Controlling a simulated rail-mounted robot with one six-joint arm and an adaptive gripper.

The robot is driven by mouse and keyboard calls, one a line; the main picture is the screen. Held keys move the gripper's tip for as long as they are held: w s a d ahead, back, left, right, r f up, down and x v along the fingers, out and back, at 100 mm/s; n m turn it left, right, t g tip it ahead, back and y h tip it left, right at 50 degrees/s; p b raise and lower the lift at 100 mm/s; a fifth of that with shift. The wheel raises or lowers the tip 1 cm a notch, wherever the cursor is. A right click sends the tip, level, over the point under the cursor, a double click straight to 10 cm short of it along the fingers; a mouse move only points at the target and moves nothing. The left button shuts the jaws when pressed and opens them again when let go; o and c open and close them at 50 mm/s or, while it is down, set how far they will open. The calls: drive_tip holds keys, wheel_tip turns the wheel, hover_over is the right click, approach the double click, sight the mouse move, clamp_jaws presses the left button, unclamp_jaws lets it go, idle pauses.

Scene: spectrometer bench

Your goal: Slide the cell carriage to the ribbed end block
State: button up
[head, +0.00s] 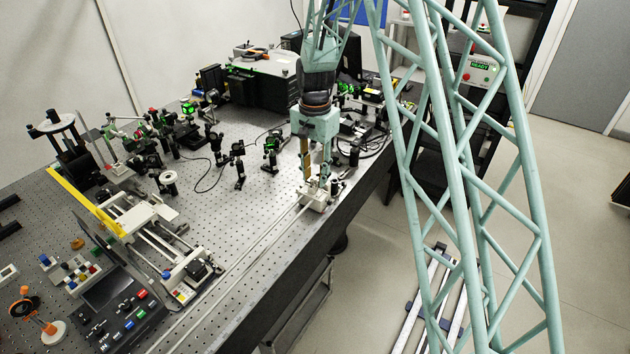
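My gripper (316,183) points straight down at the front edge of the bench. Its two fingers are apart, with their tips at a small pale block (313,201) on a long, thin rail (245,257). This block looks like the cell carriage, but I cannot be sure. The fingertips overlap its top, so I cannot tell whether they grip it or only stand around it. I cannot make out the ribs that would mark the end block; the rail's near end runs out toward the bottom of the picture.
The perforated bench (235,215) carries several dark optical mounts behind my gripper. A twin-rod stage (150,240) with a yellow bar and a control panel (115,305) stand at left. A large dark box (262,80) stands at the back. The strip around the rail looks clear.

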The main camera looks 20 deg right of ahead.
wheel_tip(320, 180, up, 9)
idle(0.5)
idle(0.4)
drive_tip(key=s+r+n+t+b, duration=0.1)
drive_tip(key=s+r+n+b, duration=0.1)
drive_tip(key=s+r, duration=0.85)
drive_tip(key=s+r+n+t+b, duration=0.1)
drive_tip(key=s+r+n+b, duration=0.15)
drive_tip(key=s+r, duration=0.8)
drive_tip(key=s+f+n+t+b, duration=0.2)
drive_tip(key=s+n, duration=0.3)
drive_tip(key=s, duration=2.4)
drive_tip(key=shift+s+a+f+b, duration=0.2)
drive_tip(key=shift+s+f+b, duration=0.15)
drive_tip(key=shift+f, duration=0.1)
